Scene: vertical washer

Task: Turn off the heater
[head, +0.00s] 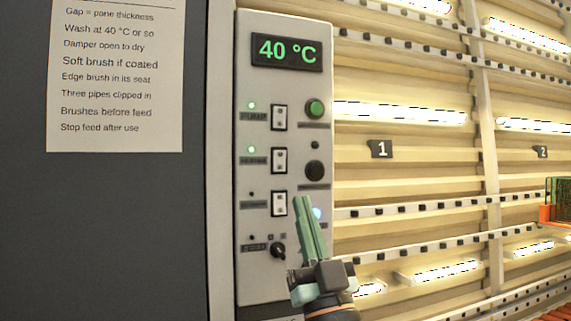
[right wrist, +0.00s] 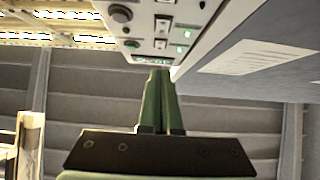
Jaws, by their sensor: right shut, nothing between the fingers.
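A light grey control panel (head: 265,90) shows 40 °C in green on its display (head: 286,51). Three white rocker switches stand in a column: top (head: 279,117), middle (head: 279,160), lower (head: 279,203). Green lamps glow beside the top and middle switches; the lamp beside the lower one is dark. The small labels are too blurred to tell which switch is the heater's. My right gripper (head: 302,200) is shut and empty, its tips appearing just right of the lower switch; contact cannot be told. The right wrist view shows its closed fingers (right wrist: 158,75) below the panel (right wrist: 150,15). My left gripper is out of view.
A green button (head: 315,108), a black button (head: 315,171) and a dark knob (head: 278,250) are also on the panel. A bluish light shows beside my fingers. A paper notice (head: 115,75) hangs at left. Ribbed walls with lit tubes (head: 400,112) lie right.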

